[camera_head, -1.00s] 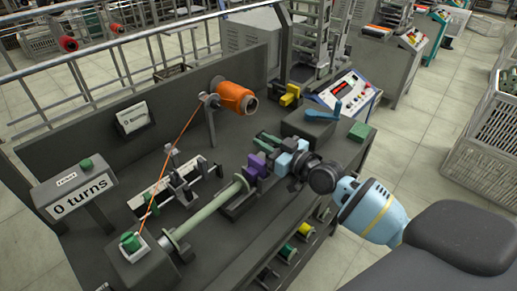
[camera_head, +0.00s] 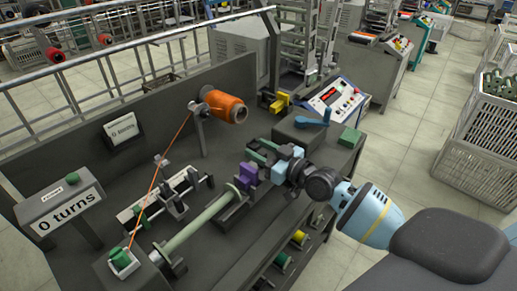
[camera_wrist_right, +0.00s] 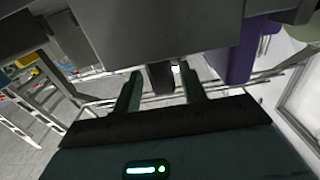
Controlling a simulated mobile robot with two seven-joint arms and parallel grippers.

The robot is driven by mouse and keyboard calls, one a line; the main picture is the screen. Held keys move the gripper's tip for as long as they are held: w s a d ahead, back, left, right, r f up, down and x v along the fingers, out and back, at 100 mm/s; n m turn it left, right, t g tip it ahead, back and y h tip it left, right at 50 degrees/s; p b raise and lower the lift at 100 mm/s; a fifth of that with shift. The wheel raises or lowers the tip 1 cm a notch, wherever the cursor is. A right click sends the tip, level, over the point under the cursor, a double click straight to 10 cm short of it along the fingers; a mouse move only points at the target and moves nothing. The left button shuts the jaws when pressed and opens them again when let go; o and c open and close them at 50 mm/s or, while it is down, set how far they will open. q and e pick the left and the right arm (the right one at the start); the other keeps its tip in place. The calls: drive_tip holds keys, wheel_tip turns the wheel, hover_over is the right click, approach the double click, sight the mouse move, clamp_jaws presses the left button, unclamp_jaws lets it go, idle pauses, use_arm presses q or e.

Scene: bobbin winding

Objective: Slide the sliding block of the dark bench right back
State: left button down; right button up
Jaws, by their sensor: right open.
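In the head view, a purple piece (camera_head: 247,174) stands on the dark bench (camera_head: 255,222) by the right end of a pale green tube (camera_head: 202,224). I take it for part of the sliding block; the rest is largely hidden by my right gripper (camera_head: 263,152). In the right wrist view, the open fingers of that gripper (camera_wrist_right: 161,93) stand on either side of a small dark peg (camera_wrist_right: 162,76). The peg is under a large grey body (camera_wrist_right: 150,30). The purple piece (camera_wrist_right: 236,55) is right of them. I cannot tell whether the fingers touch the peg. My left gripper is not in view.
A "0 turns" display (camera_head: 66,212) is at left.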

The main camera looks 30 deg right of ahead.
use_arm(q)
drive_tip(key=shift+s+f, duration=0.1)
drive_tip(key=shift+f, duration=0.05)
use_arm(e)
drive_tip(key=v, duration=0.7)
idle(0.3)
drive_tip(key=shift+s, duration=0.1)
